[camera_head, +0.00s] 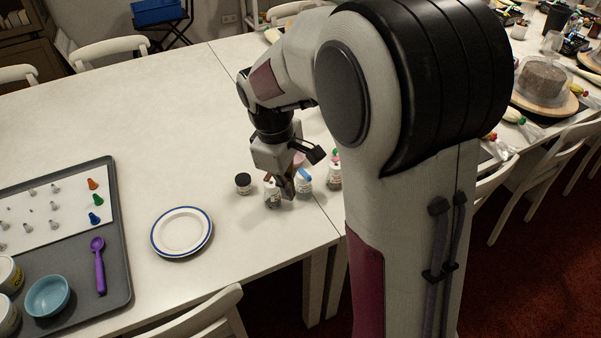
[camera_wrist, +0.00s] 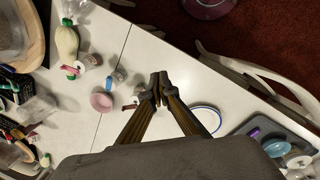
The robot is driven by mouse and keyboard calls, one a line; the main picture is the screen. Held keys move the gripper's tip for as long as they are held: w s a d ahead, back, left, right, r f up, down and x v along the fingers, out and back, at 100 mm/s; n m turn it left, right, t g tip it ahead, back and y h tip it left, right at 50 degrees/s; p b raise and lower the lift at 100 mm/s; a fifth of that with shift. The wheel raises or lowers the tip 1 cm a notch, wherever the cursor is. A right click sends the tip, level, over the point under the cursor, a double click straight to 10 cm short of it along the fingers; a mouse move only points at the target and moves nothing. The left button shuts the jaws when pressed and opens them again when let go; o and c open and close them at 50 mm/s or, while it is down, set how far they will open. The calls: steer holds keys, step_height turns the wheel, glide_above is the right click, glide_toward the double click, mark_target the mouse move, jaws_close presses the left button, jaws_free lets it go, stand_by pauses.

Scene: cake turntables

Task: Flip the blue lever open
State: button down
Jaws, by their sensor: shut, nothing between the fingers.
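A small blue piece (camera_head: 305,174), which looks like the lever, sits at the top of a small pale jar (camera_head: 305,186). It is too small to tell how far it is raised. My gripper (camera_head: 286,190) points down just left of it, its fingers shut and empty. The fingers partly cover a small jar with dark contents (camera_head: 271,196). From this angle I cannot tell whether the fingers touch either jar.
A black-lidded jar (camera_head: 243,184) stands left of the gripper and another jar (camera_head: 334,178) to the right. A blue-rimmed plate (camera_head: 181,231) and a grey tray (camera_head: 122,270) lie further left. A pink bowl (camera_wrist: 101,102) shows in the wrist view. The table's back left is clear.

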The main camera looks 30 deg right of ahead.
mark_target(305, 173)
steer(key=w+d+f+n+h, duration=0.1)
steer(key=w+d+f+n, duration=0.1)
steer(key=w+n, duration=0.9)
steer(key=shift+d+f+n+t, duration=0.15)
steer(key=shift+d+n+t, duration=0.15)
steer(key=shift+d+n, duration=0.7)
steer(key=shift+a, duration=0.15)
steer(key=shift+f, duration=0.2)
steer(key=w+d+f, duration=0.1)
steer(key=d+f, duration=0.5)
steer(key=f, duration=0.3)
steer(key=shift+w+f, duration=0.2)
steer(key=shift+w, duration=0.05)
